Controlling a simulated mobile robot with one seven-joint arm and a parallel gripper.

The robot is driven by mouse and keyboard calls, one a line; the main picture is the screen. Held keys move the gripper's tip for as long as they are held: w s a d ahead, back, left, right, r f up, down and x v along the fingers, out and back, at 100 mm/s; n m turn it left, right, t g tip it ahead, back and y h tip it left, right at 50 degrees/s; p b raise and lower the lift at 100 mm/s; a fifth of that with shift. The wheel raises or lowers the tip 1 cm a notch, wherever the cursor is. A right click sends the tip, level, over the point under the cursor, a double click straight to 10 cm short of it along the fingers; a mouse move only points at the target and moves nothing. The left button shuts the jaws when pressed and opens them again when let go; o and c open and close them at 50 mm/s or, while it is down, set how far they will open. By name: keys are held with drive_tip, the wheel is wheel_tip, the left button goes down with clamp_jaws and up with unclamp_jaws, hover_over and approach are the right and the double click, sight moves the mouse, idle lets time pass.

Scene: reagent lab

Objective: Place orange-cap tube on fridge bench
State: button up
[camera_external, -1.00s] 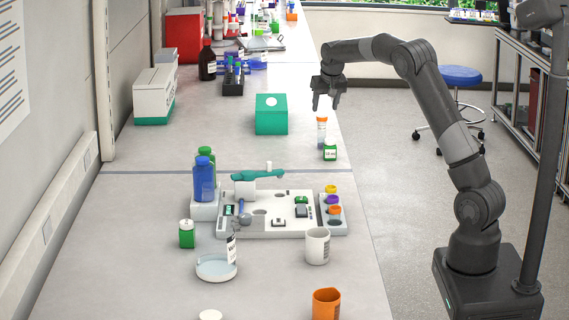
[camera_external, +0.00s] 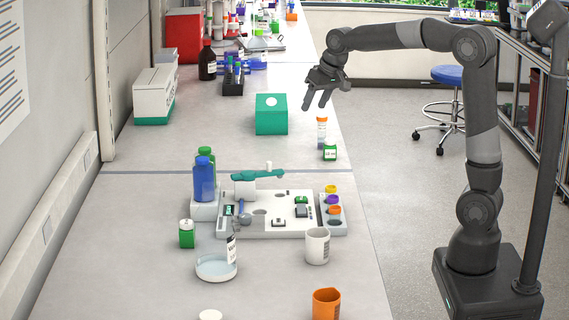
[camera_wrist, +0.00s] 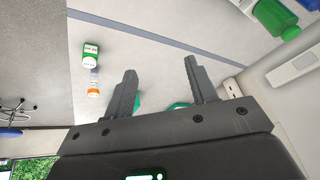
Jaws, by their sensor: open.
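The orange-cap tube (camera_external: 322,132) stands upright on the bench near its right edge, just behind a small green-and-white bottle (camera_external: 330,152). In the wrist view the tube's orange cap (camera_wrist: 93,92) shows left of my fingers, beside the green-capped bottle (camera_wrist: 90,54). My gripper (camera_external: 312,105) is open and empty, above and behind the tube and apart from it. In the wrist view its two fingers (camera_wrist: 162,85) are spread with nothing between them. I cannot tell which surface is the fridge bench.
A teal box (camera_external: 271,114) stands left of the tube. A white instrument (camera_external: 265,222) with several vials is on the nearer bench, with a white mug (camera_external: 317,246) and an orange cup (camera_external: 326,304). A dark tube rack (camera_external: 233,84) is farther back. Floor lies right of the bench.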

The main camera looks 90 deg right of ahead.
drive_tip(key=s+a+f+n+t+y, duration=0.1)
drive_tip(key=s+a+n, duration=0.3)
drive_tip(key=a, duration=0.9)
drive_tip(key=s+a+n+y, duration=0.1)
drive_tip(key=s+a+n, duration=0.35)
drive_tip(key=a, duration=0.85)
drive_tip(key=s+a+f+n, duration=0.1)
drive_tip(key=s+a+f, duration=0.3)
drive_tip(key=s+a, duration=0.3)
drive_tip(key=shift+s+f+t+y, duration=0.3)
drive_tip(key=shift+s+f+y, duration=0.1)
drive_tip(key=shift+s, duration=0.8)
